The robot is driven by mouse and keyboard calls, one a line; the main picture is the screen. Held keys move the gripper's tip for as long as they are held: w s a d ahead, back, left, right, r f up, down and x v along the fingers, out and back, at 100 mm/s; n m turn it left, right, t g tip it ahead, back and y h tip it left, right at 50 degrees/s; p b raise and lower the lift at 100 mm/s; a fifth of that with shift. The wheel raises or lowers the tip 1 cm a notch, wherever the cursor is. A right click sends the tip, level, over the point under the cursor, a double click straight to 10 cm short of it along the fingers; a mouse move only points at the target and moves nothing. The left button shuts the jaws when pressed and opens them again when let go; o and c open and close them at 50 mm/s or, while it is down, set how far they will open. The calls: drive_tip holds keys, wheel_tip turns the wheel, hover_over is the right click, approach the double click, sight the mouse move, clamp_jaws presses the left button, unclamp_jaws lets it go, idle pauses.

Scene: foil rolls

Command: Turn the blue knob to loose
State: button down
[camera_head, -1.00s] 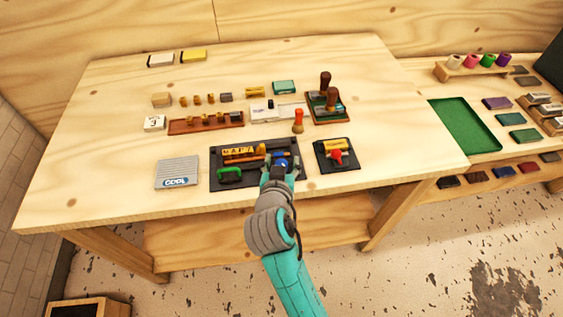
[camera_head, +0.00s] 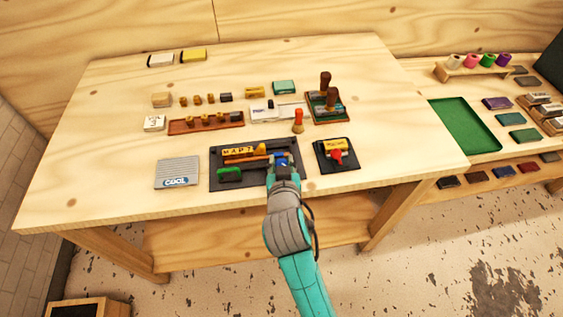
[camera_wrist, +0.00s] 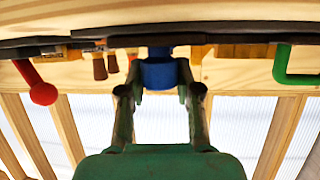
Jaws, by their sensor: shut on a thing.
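The blue knob (camera_head: 281,158) sits at the right part of a black plate (camera_head: 255,181) near the front of the table. My gripper (camera_head: 283,166) reaches it from the front and hides part of it. In the wrist view the blue knob (camera_wrist: 160,73) is between the two fingers of my gripper (camera_wrist: 160,88), which are shut on it. The knob's markings are hidden. A green handle (camera_head: 230,174) and a yellow block with letters (camera_head: 238,151) are on the same plate, left of the knob.
A smaller black plate with a red knob (camera_head: 336,156) lies just right. A grey COOL plate (camera_head: 177,172) lies left. An orange-red handled stamp (camera_head: 298,121) stands behind. Wooden stamps (camera_head: 325,82) stand farther back. The table's front strip is clear.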

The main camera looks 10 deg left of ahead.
drive_tip(key=n+g+y, duration=0.1)
drive_tip(key=n+y, duration=0.2)
drive_tip(key=n+g+y, duration=0.2)
drive_tip(key=n+y, duration=0.1)
drive_tip(key=shift+w+d+y, duration=0.1)
drive_tip(key=shift+y, duration=0.2)
drive_tip(key=shift+n+g+y, duration=1.5)
drive_tip(key=shift+n+g, duration=0.7)
drive_tip(key=shift+n, duration=0.1)
drive_tip(key=c, duration=0.8)
unclamp_jaws()
drive_tip(key=shift+o, duration=0.2)
drive_tip(key=v, duration=1.2)
drive_tip(key=shift+f, duration=0.1)
